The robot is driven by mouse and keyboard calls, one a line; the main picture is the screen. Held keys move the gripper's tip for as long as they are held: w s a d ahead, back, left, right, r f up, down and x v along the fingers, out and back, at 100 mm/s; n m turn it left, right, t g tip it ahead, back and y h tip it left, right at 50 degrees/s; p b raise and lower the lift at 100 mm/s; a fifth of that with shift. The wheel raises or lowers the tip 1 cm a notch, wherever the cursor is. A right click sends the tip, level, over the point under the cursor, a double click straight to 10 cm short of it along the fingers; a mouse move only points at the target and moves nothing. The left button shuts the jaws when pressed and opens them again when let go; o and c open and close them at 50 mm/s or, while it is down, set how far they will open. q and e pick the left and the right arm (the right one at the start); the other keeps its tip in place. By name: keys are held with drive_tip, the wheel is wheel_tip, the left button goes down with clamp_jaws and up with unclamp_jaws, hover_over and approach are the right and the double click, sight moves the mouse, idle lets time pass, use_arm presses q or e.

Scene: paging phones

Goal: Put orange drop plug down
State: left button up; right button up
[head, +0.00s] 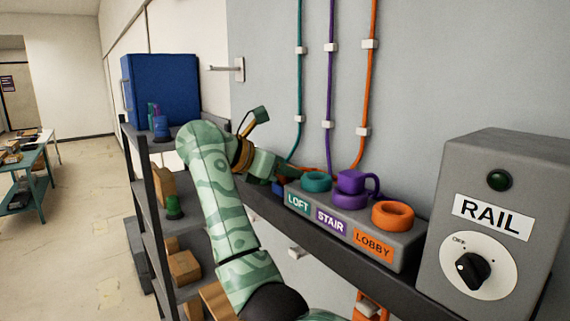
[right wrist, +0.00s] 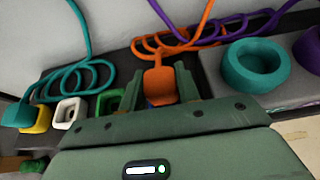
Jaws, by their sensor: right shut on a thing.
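My right gripper (head: 283,178) is at the shelf along the wall, just left of the grey socket block (head: 405,254). In the right wrist view its fingers are shut on the orange drop plug (right wrist: 160,84), whose coiled orange cord lies behind it. I cannot tell whether the plug touches the shelf. The block carries a teal ring (head: 316,182) over LOFT, a purple ring at STAIR with a purple plug (head: 351,181) on it, and an empty orange ring (head: 393,215) over LOBBY. The teal ring also shows in the wrist view (right wrist: 243,72). My left gripper is not in view.
A teal plug (right wrist: 16,114) with a coiled cord, a yellow piece (right wrist: 37,119), a white piece (right wrist: 68,113) and a green piece (right wrist: 108,101) line the shelf left of my gripper. A grey RAIL box (head: 500,215) stands right of the block. Cords hang down the wall.

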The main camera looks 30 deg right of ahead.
drive_tip(key=shift+f, duration=0.15)
drive_tip(key=shift+f, duration=0.15)
drive_tip(key=o, duration=1)
drive_tip(key=shift+r, duration=0.45)
drive_tip(key=shift+b+v, duration=1.1)
drive_tip(key=shift+v, duration=4.8)
drive_tip(key=shift+a+f, duration=0.1)
drive_tip(key=shift+f, duration=0.05)
